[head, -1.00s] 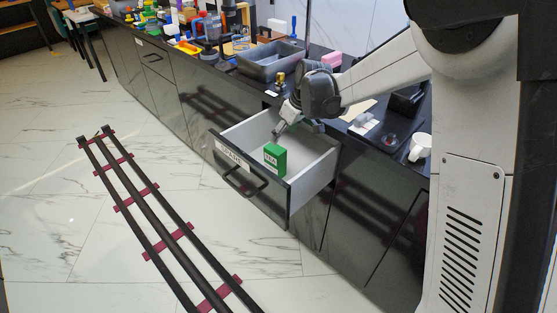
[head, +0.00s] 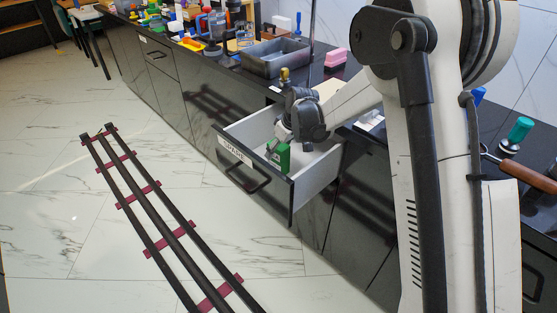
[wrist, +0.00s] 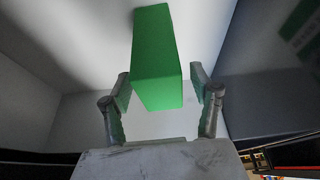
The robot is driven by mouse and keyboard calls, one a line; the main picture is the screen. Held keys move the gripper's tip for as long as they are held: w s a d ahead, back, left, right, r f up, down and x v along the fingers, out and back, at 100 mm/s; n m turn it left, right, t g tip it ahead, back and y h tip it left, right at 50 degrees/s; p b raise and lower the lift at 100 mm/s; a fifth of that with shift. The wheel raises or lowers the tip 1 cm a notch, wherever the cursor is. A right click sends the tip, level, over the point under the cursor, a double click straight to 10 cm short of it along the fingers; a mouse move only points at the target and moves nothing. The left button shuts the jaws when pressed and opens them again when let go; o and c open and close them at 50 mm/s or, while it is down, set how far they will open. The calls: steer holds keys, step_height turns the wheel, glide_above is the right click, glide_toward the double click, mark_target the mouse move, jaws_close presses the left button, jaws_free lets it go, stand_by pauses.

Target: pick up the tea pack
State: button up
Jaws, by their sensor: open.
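The green tea pack (head: 283,157) stands in the open drawer, near its front panel. In the wrist view the tea pack (wrist: 157,60) reaches down from the top middle, with its near end between my fingers. My gripper (wrist: 162,90) is open, with one finger on each side of the pack and a visible gap on both sides. In the head view my gripper (head: 274,147) is down inside the drawer beside the pack, and my wrist hides part of the drawer's inside.
The open drawer (head: 318,178) has pale walls and a dark front with a label. The counter above holds a grey tray (head: 262,68), a pink block (head: 335,58) and several other items. A dark rail with red crosspieces (head: 160,190) lies on the floor.

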steer(key=x, duration=0.3)
steer(key=shift+d+r, duration=0.1)
steer(key=c, duration=1.3)
step_height(320, 180, up, 10)
steer(key=shift+r+p, duration=0.1)
steer(key=shift+p, duration=0.75)
